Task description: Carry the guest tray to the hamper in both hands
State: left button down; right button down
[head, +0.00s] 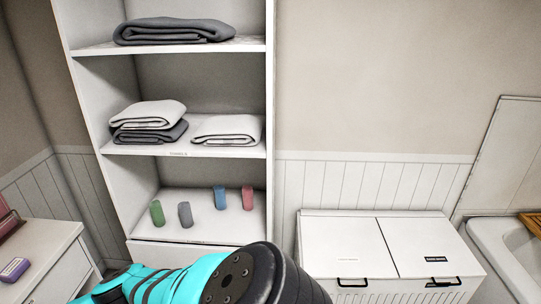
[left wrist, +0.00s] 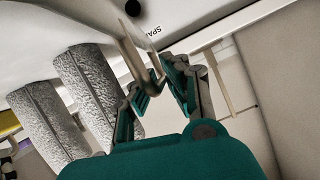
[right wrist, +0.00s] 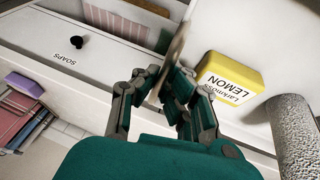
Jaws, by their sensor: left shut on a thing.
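The guest tray shows only in the wrist views. In the left wrist view my left gripper (left wrist: 162,83) is shut on the tray's thin end piece (left wrist: 128,55). Two grey rolled towels (left wrist: 85,95) lie at the left there. In the right wrist view my right gripper (right wrist: 164,83) has its fingertips closed on the tray's tan end piece (right wrist: 176,52). A yellow lemon soap box (right wrist: 228,77) and a grey rolled towel (right wrist: 293,135) lie beside it. In the head view a white hamper (head: 345,248) with two lids stands at the right; both grippers are out of that view.
A white shelf unit (head: 271,100) with folded towels and small colored rolls stands left of the hamper. A white cabinet (head: 45,240) with a purple soap (head: 14,269) is at far left. A bathtub (head: 505,245) is at far right. A drawer labelled SOAPS (right wrist: 85,60) is near my right gripper.

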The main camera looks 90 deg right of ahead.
aim_at(387, 245)
jog(key=k+l+z, duration=0.1)
jog(key=k+z, duration=0.2)
jog(key=k, duration=0.35)
jog(key=z, duration=1.55)
jog(key=i+l+z, duration=0.1)
jog(key=l+z, duration=0.25)
jog(key=i+l+z, duration=0.1)
jog(key=z, duration=0.3)
jog(key=i+l+z, duration=0.15)
jog(key=l+z, duration=0.2)
jog(key=i+l, duration=0.5)
